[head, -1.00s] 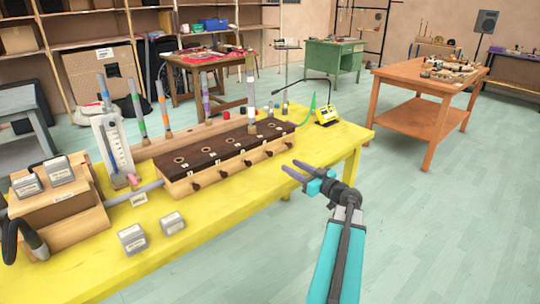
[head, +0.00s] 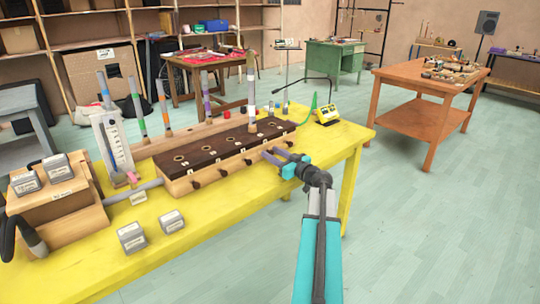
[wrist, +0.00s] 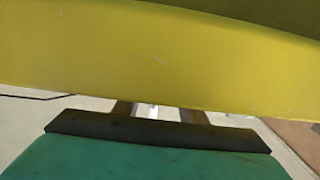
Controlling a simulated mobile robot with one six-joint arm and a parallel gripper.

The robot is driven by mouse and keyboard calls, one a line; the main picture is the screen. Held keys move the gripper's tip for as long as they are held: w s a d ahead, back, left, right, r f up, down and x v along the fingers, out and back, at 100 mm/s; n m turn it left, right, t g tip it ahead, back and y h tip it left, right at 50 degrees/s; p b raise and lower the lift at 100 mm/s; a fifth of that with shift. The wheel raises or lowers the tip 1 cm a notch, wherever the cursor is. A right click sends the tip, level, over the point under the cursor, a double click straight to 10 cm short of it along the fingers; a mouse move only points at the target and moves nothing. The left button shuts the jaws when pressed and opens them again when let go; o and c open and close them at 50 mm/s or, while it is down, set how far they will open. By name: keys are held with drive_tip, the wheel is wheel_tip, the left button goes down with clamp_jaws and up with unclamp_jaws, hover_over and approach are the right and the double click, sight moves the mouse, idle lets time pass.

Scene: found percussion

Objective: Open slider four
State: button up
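The wooden chest with a dark top (head: 222,143) stands on the yellow table. It has a row of small dark slider knobs along its front; three show clearly, at the left (head: 196,184), then (head: 223,172), then (head: 248,161). Small labels on it are too small to read surely, so I cannot tell which slider is number four. The fingers cover the knobs there; contact is unclear. The wrist view shows both fingers (wrist: 158,110) apart below a yellow surface.
A striped pipe (head: 251,100) stands on the chest; several others stand behind at left. Grey labelled blocks (head: 131,238) lie in front on the yellow table (head: 200,250). A bellows-like wooden box (head: 58,210) is at left.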

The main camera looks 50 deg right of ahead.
drive_tip(key=shift+w, duration=0.75)
clamp_jaws()
drive_tip(key=shift+s+r, duration=0.1)
drive_tip(key=shift+s, duration=0.05)
drive_tip(key=shift+s+r+p, duration=0.1)
drive_tip(key=shift+s+p, duration=0.4)
drive_tip(key=shift+p, duration=0.3)
drive_tip(key=shift+s+p, duration=0.8)
drive_tip(key=shift+s, duration=0.05)
drive_tip(key=shift+f, duration=0.2)
